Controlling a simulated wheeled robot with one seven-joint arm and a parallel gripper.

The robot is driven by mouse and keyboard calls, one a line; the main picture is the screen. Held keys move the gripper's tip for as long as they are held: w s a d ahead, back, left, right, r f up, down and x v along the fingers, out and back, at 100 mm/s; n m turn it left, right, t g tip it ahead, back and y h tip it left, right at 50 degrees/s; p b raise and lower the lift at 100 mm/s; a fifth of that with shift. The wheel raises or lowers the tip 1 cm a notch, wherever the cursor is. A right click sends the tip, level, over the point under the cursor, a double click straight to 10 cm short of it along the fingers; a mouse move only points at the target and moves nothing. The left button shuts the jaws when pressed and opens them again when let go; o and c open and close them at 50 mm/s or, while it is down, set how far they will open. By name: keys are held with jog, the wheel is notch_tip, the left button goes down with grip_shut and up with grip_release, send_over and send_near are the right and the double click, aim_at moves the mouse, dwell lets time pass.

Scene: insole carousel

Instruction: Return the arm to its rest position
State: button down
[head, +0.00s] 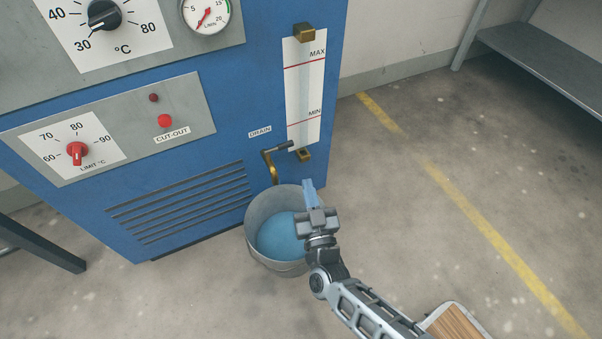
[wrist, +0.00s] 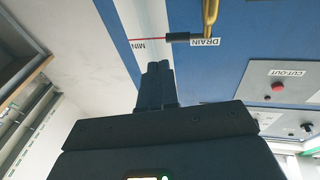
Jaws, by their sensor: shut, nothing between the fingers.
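My gripper (head: 309,190) is shut and empty in the head view. It is in front of the blue machine, over the right part of the metal bucket's opening. In the wrist view my gripper (wrist: 158,68) shows as dark closed fingers pointing up toward the machine's front. The arm reaches in from the lower right of the head view and hides part of the bucket's right side.
A metal bucket (head: 254,250) holding blue liquid stands on the floor under the brass drain tap (head: 272,172). The blue machine (head: 235,110) fills the left. A grey shelf (head: 545,55) stands at upper right. Floor right of the arm is clear, with a yellow line (head: 480,220).

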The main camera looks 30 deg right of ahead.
jog(key=shift+s+d+v, duration=0.1)
jog(key=shift+d+v, duration=0.05)
jog(key=shift+v, duration=0.6)
jog(key=shift+s+d+v, duration=0.1)
jog(key=shift+d+v, duration=0.1)
jog(key=shift+v, duration=0.5)
jog(key=shift+d+v, duration=0.15)
jog(key=shift+v, duration=0.6)
jog(key=s+a+r+n+g+y, duration=0.1)
jog(key=s+a+r+n+y, duration=0.15)
jog(key=s+r, duration=0.6)
jog(key=s+a+r+n+g+y, duration=0.1)
jog(key=s+r+y, duration=0.25)
jog(key=s, duration=1.05)
jog(key=s+r+g+y+p, duration=0.1)
jog(key=s+r, duration=0.3)
jog(key=r, duration=0.2)
jog(key=s+r+g+y, duration=0.1)
jog(key=s+r, duration=0.3)
jog(key=r, duration=0.2)
notch_tip(320, 180, up, 25)
jog(key=p, duration=2.5)
jog(key=shift+w+d+r+n+p, duration=0.25)
jog(key=shift+d+n+p, duration=0.05)
jog(key=shift+n, duration=0.15)
